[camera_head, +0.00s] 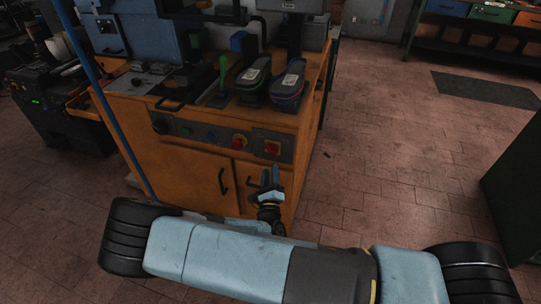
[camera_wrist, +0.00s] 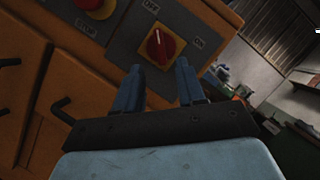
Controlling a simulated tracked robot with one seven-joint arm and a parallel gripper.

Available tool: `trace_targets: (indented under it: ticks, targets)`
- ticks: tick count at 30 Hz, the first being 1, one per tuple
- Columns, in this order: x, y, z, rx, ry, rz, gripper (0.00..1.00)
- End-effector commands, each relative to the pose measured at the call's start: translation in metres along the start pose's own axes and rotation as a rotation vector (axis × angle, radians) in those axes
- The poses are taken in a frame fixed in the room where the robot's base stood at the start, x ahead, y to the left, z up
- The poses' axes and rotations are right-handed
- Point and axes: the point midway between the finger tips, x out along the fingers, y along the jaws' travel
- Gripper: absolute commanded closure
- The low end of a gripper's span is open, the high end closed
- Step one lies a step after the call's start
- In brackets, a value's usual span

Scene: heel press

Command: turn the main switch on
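The main switch (camera_wrist: 161,47) is a red rotary knob on a grey plate, with OFF printed above it and ON to its right in the wrist view. Its white mark points up, towards OFF. In the head view the switch (camera_head: 271,147) is at the right end of the control strip on the orange cabinet. My gripper (camera_wrist: 157,70) is open and empty, its two blue fingers apart and pointing at the knob. The knob shows beyond the fingertips, apart from them. In the head view my gripper (camera_head: 271,177) is just below the switch.
A red push button (camera_head: 240,141) on yellow sits left of the switch; smaller buttons lie farther left. Cabinet doors with dark handles (camera_head: 223,181) are below. Two shoes (camera_head: 288,86) and a green lever (camera_head: 222,74) are on top.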

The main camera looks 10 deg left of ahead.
Motion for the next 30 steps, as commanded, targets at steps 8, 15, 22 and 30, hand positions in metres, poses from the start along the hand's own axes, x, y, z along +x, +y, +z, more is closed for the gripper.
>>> trace_targets:
  ticks: [8,15,22,30]
  targets:
    - [0.048,-0.001,0.000,0.000,0.000,-0.002,0.61]
    - [0.074,0.000,0.000,0.000,0.001,-0.001,0.61]
    - [0.080,0.000,0.000,0.000,0.000,-0.001,0.61]
    - [0.080,0.000,0.000,0.000,0.000,-0.001,0.69]
